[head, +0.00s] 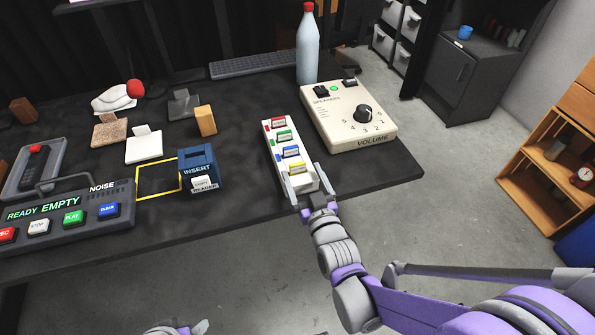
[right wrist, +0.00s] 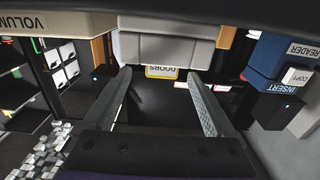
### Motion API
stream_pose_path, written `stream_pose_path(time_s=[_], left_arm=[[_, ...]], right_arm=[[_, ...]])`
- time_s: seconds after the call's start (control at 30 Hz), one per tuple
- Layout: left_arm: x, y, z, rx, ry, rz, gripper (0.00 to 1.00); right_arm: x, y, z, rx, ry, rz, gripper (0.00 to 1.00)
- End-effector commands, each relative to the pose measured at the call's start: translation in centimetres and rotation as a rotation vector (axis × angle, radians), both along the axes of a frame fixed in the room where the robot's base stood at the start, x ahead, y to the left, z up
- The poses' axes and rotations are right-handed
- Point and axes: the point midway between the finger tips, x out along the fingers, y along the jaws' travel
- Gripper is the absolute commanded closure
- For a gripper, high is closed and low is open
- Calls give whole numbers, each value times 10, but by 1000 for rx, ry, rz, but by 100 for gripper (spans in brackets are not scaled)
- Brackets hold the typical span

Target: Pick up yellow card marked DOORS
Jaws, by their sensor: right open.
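The yellow card marked DOORS (head: 296,167) stands in the nearest slot of a white card rack (head: 309,183) on the dark table. Its label (right wrist: 162,72) shows upside down in the right wrist view, ahead between the fingers. My right gripper (head: 304,184) is open and empty at the rack's near end, with fingers on either side of that end. I cannot tell whether they touch the rack. A small grey and purple part of my left gripper (head: 178,328) shows at the bottom edge; its jaws are unclear.
Red (head: 279,123), green (head: 284,135) and blue (head: 290,151) cards stand behind the yellow one. A cream speaker box (head: 370,138) with a knob is close on the right. A blue reader (head: 197,164) stands left. A bottle (head: 307,52) stands behind. The table's edge is near.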

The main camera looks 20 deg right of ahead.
Motion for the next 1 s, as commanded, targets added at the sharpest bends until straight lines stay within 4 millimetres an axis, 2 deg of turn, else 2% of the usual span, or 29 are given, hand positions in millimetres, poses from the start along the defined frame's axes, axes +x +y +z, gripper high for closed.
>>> stream_pose_path(time_s=[0.1, 0.2, 0.5, 0.57, 1.0], left_arm=[[0, 0, -4, 0, 1, 0, 16], [1, 0, -6, 0, 2, 0, 16], [1, 0, -6, 0, 2, 0, 16], [1, 0, -6, 0, 2, 0, 16], [1, 0, -6, 0, 2, 0, 16]], right_arm=[[20, 3, 1, 1, 1, 1, 10], [32, 3, 1, 1, 1, 0, 10], [37, 3, 2, 1, 0, 0, 10], [37, 3, 2, 0, 0, 0, 19], [37, 4, 2, 0, 1, 0, 98]])
